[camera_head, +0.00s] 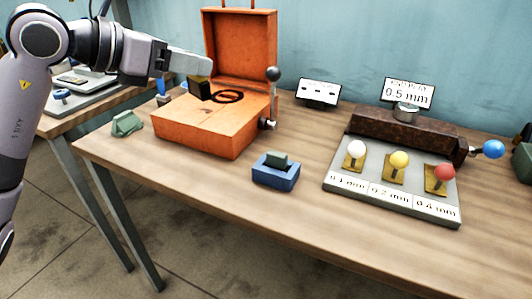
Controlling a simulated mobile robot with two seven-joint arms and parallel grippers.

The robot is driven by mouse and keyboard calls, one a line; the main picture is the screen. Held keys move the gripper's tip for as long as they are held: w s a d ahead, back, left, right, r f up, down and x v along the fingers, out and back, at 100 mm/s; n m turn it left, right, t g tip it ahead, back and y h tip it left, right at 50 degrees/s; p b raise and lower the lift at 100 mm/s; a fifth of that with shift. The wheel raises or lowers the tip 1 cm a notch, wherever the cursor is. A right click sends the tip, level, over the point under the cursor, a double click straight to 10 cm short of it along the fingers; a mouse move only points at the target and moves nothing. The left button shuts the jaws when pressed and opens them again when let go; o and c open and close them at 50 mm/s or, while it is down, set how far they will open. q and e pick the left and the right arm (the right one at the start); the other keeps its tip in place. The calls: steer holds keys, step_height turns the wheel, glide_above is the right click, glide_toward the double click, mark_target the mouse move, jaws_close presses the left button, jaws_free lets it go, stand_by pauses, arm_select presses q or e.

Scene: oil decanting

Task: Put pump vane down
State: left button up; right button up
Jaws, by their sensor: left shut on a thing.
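My left gripper (198,76) reaches in from the left and is shut on a small dark, olive-edged block, which I take to be the pump vane (200,90). The block hangs from the fingertips in front of the upright lid of the orange box (208,137), over its left part. I cannot tell whether it touches the box top. A black ring (228,96) shows on the box beside the block. My right gripper is not in view.
A blue tray (273,178) with a green block stands in front of the box. A green piece (126,123) lies left of it. A grey panel (391,182) with white, yellow and red knobs stands at right. Clear wood lies along the table's front.

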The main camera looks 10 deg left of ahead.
arm_select(q)
steer(key=shift+f+b, duration=1.05)
steer(key=shift+f, duration=8.95)
steer(key=shift+f, duration=0.1)
steer(key=o, duration=1.1)
